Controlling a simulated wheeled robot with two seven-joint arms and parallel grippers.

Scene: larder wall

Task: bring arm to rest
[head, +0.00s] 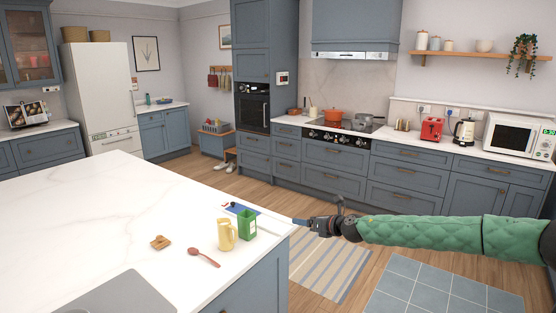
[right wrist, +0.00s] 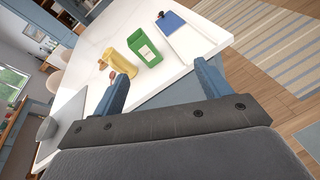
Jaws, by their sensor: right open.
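My right arm, in a green quilted sleeve, comes in from the right in the head view. My right gripper (head: 302,222) is at the island's right corner, pointing left over its edge. In the right wrist view the two blue fingers of the gripper (right wrist: 162,88) stand wide apart with nothing between them. Beyond them on the island stand a green carton (head: 247,224) and a yellow jug (head: 226,234), both apart from the fingers. My left gripper is not in view.
The white island top (head: 75,205) also holds a red spoon (head: 204,257), a small brown item (head: 160,242) and a blue-and-white flat item (head: 240,209). A striped rug (head: 330,262) lies on the open floor right of the island. Counters with a hob (head: 340,125) line the back wall.

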